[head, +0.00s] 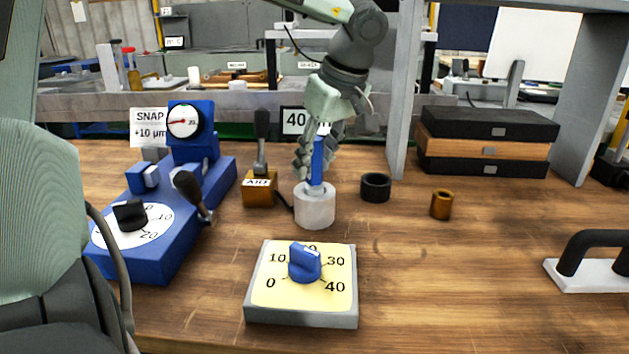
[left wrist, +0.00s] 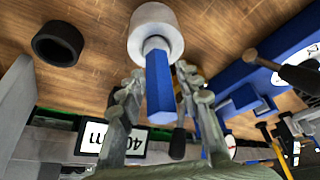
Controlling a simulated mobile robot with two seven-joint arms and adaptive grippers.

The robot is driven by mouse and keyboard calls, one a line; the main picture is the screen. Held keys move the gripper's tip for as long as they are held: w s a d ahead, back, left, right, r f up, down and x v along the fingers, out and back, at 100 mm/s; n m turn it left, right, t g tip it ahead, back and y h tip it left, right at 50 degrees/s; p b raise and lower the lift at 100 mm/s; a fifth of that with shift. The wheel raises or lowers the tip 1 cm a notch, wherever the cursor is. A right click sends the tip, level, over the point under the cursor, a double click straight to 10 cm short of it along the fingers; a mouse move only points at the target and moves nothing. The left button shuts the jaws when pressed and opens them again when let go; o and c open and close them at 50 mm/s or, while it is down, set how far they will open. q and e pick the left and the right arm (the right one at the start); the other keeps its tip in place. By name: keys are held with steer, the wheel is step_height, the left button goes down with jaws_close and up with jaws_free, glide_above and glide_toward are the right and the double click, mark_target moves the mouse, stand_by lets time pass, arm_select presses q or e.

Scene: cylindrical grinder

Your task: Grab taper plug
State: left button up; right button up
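The taper plug shows as a blue handle (head: 318,160) standing upright in a pale grey round collar (head: 315,207) on the wooden bench. My left gripper (head: 320,150) points down over it, with one finger on each side of the handle. In the left wrist view the blue handle (left wrist: 158,85) runs between the fingers, with the collar (left wrist: 156,32) beyond it. The fingers look open, with narrow gaps beside the handle; contact is not clear. The plug's lower part is hidden in the collar. My right gripper is not in view.
A dial box (head: 303,310) stands in front, and a blue gauge device (head: 160,240) with a lever at left. A brown lever box (head: 259,190), a black ring (head: 375,187) and a bronze bush (head: 441,205) are near.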

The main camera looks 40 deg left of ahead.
arm_select(q)
jaws_close()
steer(key=shift+r, duration=0.1)
